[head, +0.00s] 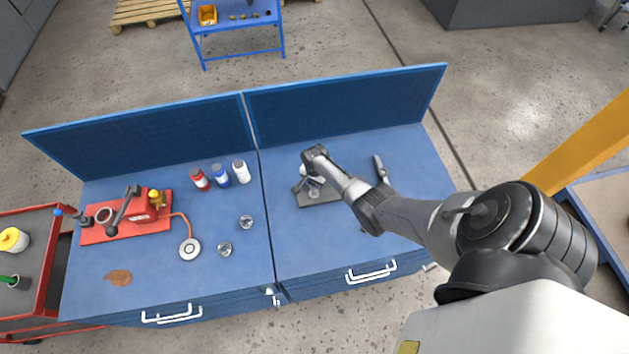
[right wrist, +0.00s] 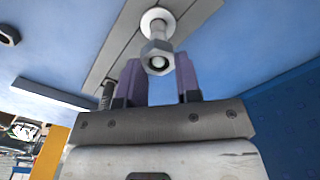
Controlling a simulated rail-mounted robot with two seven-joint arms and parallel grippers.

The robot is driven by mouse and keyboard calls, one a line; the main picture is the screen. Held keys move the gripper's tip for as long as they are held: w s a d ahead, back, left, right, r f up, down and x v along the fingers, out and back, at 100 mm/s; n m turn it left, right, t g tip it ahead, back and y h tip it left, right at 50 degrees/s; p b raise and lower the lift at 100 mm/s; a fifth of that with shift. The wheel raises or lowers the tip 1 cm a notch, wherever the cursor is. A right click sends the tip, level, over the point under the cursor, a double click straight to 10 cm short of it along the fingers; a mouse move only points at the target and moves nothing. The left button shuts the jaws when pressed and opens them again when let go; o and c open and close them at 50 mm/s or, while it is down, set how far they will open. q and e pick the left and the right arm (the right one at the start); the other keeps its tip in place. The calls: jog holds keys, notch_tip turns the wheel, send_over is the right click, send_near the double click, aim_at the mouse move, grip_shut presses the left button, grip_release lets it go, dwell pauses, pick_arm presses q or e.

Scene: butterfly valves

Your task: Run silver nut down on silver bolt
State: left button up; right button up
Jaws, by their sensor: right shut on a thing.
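The silver bolt (right wrist: 160,33) stands out from a grey base plate (right wrist: 196,14), its head end ringed by a pale round collar. The silver nut (right wrist: 150,52) is around the bolt near its free end, and the bolt tip shows in the nut's hole. My right gripper (right wrist: 162,72) has its two purple-grey fingers on either side of the nut and is shut on it. In the head view my right gripper (head: 303,183) is over the grey plate (head: 325,198) on the right bench; my arm hides much of the bolt there. My left gripper is not in view.
A second threaded rod (right wrist: 106,95) stands beside the left finger. A dark-ended tool (head: 380,168) lies right of the plate. Several bottles (head: 220,177), two small metal parts (head: 246,222) and a red fixture (head: 126,217) occupy the left bench. Blue panels (head: 345,105) close the back.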

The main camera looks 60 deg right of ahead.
jog(key=m, duration=0.5)
jog(key=shift+a, duration=0.2)
jog(key=m, duration=0.4)
jog(key=shift+s+a+m, duration=0.1)
jog(key=shift+s+m, duration=0.05)
jog(key=shift+m, duration=0.25)
jog(key=m, duration=0.5)
jog(key=shift+a, duration=0.15)
jog(key=m, duration=0.5)
jog(key=shift+s, duration=0.2)
jog(key=o, duration=0.8)
